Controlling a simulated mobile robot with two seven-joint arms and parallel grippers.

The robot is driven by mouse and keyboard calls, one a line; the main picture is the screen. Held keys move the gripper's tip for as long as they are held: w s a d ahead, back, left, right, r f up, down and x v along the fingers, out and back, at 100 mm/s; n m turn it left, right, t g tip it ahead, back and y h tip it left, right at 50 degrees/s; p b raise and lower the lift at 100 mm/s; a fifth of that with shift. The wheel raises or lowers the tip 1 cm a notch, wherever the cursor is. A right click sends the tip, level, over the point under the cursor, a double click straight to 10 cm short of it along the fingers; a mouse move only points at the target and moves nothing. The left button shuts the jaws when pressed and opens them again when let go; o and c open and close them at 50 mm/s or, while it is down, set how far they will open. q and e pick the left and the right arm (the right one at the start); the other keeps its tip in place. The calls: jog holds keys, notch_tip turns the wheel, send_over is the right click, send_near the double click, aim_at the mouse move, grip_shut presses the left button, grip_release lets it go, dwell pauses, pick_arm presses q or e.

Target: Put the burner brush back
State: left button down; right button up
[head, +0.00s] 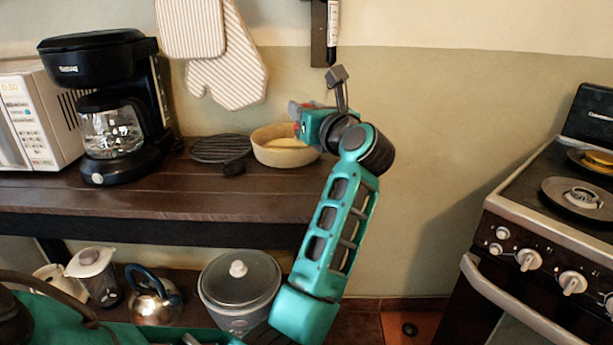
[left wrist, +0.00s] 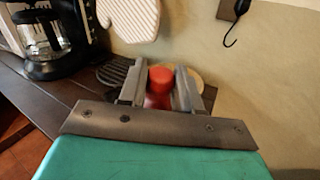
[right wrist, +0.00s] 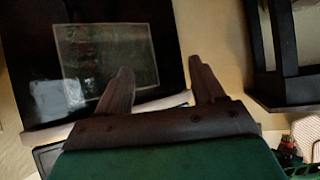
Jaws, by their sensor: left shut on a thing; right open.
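My left gripper (head: 298,118) is raised in front of the wall, just above and beside the round tan dish on the counter. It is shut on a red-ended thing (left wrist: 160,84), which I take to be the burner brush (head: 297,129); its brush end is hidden. A plate with a black hook (left wrist: 231,24) is on the wall to the right in the left wrist view. The head view shows the wall plate (head: 318,45) with a slim light-handled tool hanging beside it. My right gripper (right wrist: 160,85) is open and empty in front of a dark panel with a window.
The dark counter (head: 150,197) bears a coffee maker (head: 105,105), a black round grate (head: 220,148) and the tan dish (head: 283,146). Striped oven mitts (head: 230,75) hang above. A stove (head: 540,230) stands at right. A slow cooker (head: 240,290) and a kettle (head: 153,295) are below.

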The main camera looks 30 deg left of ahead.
pick_arm(q)
notch_tip(320, 180, down, 12)
jog(key=shift+b, duration=1.05)
jog(key=shift+f, duration=0.1)
jog(key=c, duration=1.2)
grip_release()
jog(key=shift+f, duration=0.1)
jog(key=shift+c, duration=0.2)
jog(key=o, duration=0.5)
jog(key=shift+c, duration=0.2)
